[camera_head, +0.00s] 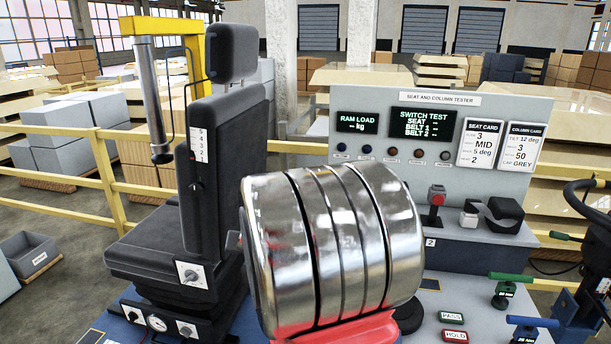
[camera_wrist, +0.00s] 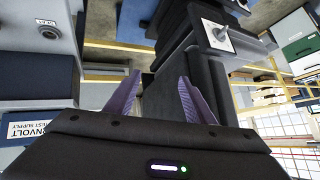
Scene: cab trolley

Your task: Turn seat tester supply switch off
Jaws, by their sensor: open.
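The seat and column tester panel (camera_head: 385,90) stands at the right in the head view, with its RAM LOAD (camera_head: 357,123) and SWITCH TEST (camera_head: 422,123) screens lit. I cannot make out the supply switch itself in either view. A grey box with a round socket marked SEAT (camera_wrist: 48,31) is at the top left there. My gripper (camera_wrist: 160,76) is open, with nothing between its two purple fingers; the head view does not show it.
A black seat (camera_head: 205,160) stands left of the panel, near a yellow frame (camera_head: 160,26). A red-topped part (camera_head: 437,195) and PASS and HOLD buttons (camera_head: 454,336) are on the bench. What looks like part of my own arm hides the middle. Yellow rails (camera_head: 110,180) run behind.

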